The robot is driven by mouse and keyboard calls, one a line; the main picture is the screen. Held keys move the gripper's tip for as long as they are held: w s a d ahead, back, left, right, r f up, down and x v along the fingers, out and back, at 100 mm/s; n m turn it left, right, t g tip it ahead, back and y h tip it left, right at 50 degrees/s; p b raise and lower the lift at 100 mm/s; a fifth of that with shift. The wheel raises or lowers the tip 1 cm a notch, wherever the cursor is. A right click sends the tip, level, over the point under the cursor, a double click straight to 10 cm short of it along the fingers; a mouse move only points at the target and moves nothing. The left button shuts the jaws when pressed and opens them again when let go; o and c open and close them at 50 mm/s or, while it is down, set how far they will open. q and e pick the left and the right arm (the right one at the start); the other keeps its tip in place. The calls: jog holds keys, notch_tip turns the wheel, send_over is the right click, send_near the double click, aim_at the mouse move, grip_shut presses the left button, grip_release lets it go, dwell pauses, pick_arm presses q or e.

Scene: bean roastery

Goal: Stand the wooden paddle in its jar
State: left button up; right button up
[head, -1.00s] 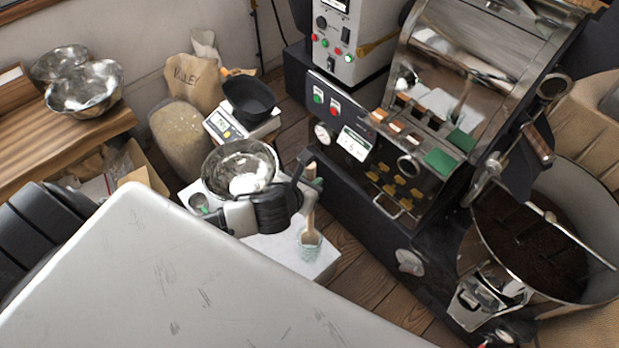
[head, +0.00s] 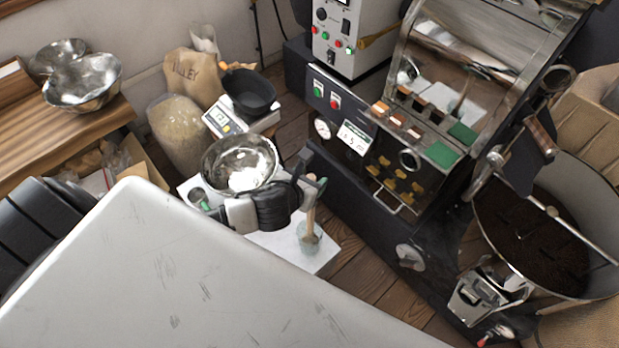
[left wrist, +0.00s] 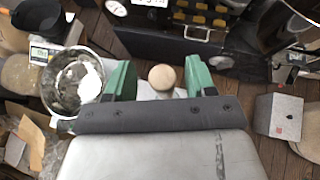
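The wooden paddle (head: 310,212) stands nearly upright, its lower end inside the clear glass jar (head: 309,240) on a white-topped stand. My left gripper (head: 307,185) is at the upper part of the paddle's handle. In the left wrist view, the paddle's round end (left wrist: 162,77) sits between the two green fingertips, with a gap on each side, so the gripper is open around it and not clamped. The jar is hidden in the left wrist view. My right gripper is not in view.
A steel bowl (head: 240,164) stands on the same stand (head: 290,250), left of the jar. A scale (head: 222,122) with a black pan is behind it. The roaster (head: 375,190) stands close on the right. A wooden bench (head: 60,125) with metal bowls is at the far left.

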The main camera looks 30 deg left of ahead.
pick_arm(q)
jog(key=b+v, duration=0.1)
jog(key=v, duration=1)
jog(key=shift+b, duration=0.4)
jog(key=shift+w, duration=0.1)
dwell(0.3)
